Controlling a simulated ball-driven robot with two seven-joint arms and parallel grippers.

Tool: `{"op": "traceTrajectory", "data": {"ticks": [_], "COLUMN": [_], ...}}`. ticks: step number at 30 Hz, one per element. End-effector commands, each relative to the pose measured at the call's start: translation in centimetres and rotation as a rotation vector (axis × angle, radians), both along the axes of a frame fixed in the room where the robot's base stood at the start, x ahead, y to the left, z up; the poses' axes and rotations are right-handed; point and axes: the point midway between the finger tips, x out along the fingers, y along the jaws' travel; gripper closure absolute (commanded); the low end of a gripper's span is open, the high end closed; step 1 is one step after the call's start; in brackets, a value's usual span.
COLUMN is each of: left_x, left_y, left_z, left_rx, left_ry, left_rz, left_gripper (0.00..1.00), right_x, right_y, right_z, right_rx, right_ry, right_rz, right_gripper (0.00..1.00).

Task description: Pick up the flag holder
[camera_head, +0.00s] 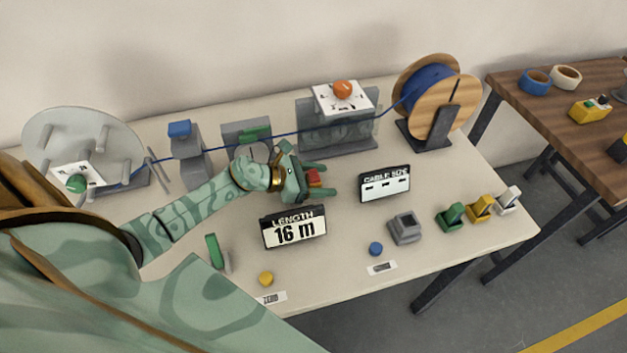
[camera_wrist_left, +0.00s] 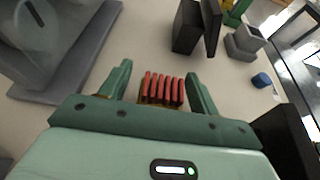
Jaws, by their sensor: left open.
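A small red ribbed block with a brownish base, which looks like the flag holder (camera_head: 314,177), is on the table behind the length sign. It also shows in the left wrist view (camera_wrist_left: 162,88), as a row of several upright red strips. My left gripper (camera_head: 318,181) is open around it, with one green finger on each side. In the left wrist view there are gaps between the fingers (camera_wrist_left: 158,85) and the strips. The lower part of the holder is partly hidden by the gripper body. My right gripper is not in view.
The length sign (camera_head: 295,227) stands just in front, and the cable sign (camera_head: 384,184) to the right. Grey stands and a blue cable (camera_head: 290,134) run behind. A grey socket (camera_head: 405,228), blue button (camera_head: 376,249) and several coloured blocks are at right.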

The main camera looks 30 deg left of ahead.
Motion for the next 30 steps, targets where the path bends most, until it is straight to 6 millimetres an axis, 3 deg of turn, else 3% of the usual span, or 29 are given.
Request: {"op": "traceTrajectory", "data": {"ticks": [2, 7, 8, 20, 25, 30], "left_x": [0.0, 0.0, 0.0, 0.0, 0.0, -2.9], "left_y": [0.0, 0.0, 0.0, 0.1, 0.1, -1.7], "left_z": [0.0, 0.0, 0.0, 0.8, 3.4, 7.9], "left_rx": [0.000, 0.000, 0.000, 0.000, 0.004, 0.003], "left_ry": [0.000, 0.000, 0.000, -0.001, -0.004, -0.004], "left_rz": [0.000, 0.000, 0.000, 0.000, -0.002, -0.005], "left_gripper": [0.38, 0.83, 0.87, 0.87, 0.87, 0.87], "right_x": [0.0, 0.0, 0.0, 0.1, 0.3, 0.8], "right_y": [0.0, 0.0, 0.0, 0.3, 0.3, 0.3], "right_z": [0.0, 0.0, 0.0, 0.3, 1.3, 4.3], "right_rx": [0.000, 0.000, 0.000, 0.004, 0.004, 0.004], "right_ry": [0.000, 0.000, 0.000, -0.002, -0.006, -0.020], "right_rz": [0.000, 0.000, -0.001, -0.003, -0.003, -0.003], "right_gripper": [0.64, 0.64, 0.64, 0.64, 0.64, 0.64]}}
